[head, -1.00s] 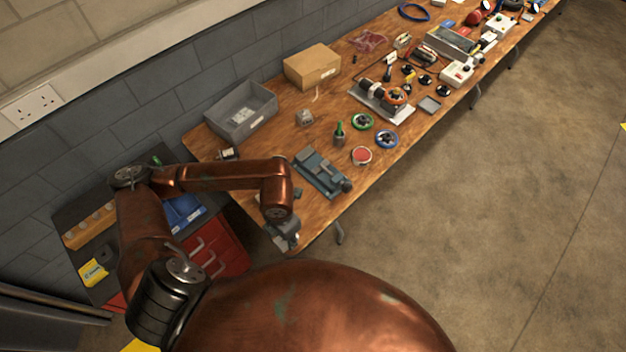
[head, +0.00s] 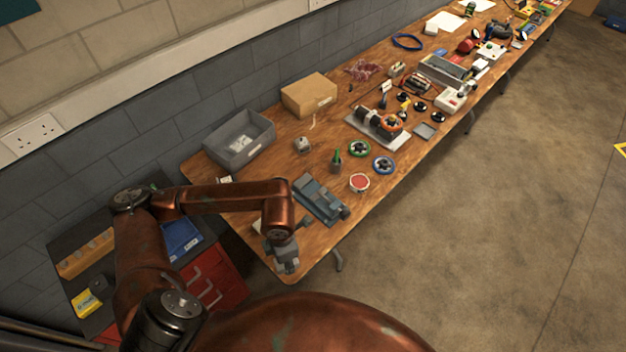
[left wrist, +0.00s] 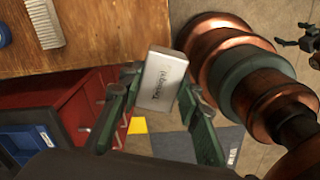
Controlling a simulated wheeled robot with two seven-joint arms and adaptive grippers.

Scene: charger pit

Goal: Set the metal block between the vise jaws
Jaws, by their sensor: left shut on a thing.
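The metal block (left wrist: 160,78) is a pale silver-grey block with dark lettering. It sits between the fingertips of my left gripper (left wrist: 158,92), which is shut on it. In the head view my left gripper (head: 284,256) is at the bench's near corner; the block is too small to make out there. The vise (head: 320,200) is blue-grey and lies on the bench, to the right of and beyond my left gripper, apart from it. A dark jointed part, perhaps my right gripper (left wrist: 310,42), is cut off at the right edge of the left wrist view.
On the wooden bench (head: 232,192), a red-topped round tin (head: 359,183), a green-topped bottle (head: 337,161) and a blue ring-shaped part (head: 383,165) stand near the vise. A grey bin (head: 240,138) is behind. A red drawer cabinet (head: 213,280) is below left. A brush (left wrist: 45,22) lies on the bench.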

